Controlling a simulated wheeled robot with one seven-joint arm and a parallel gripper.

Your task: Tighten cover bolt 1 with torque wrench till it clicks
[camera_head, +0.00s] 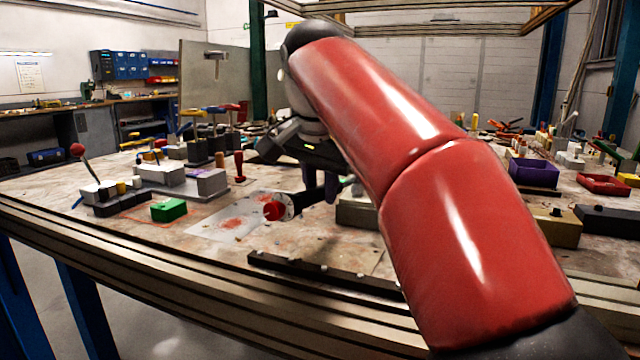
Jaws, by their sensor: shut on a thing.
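My red arm crosses the middle of the view and hides much of the bench behind it. My gripper (328,185) is low over the bench and shut on a dark tool with a round red end, which looks like the torque wrench (275,211). The tool lies about level, its red end pointing left toward the camera side. Its far end is hidden behind my gripper and arm. A grey-beige block (357,214) stands just right of the tool, partly covered by my arm. I cannot make out cover bolt 1 or whether the wrench touches it.
A pale stained sheet (228,222) and a green block (168,210) lie to the left. A lever with a red knob (78,149) and grey blocks stand farther left. A dark bar (320,274) lies along the front edge. A purple bin (533,172) and red tray (603,184) are right.

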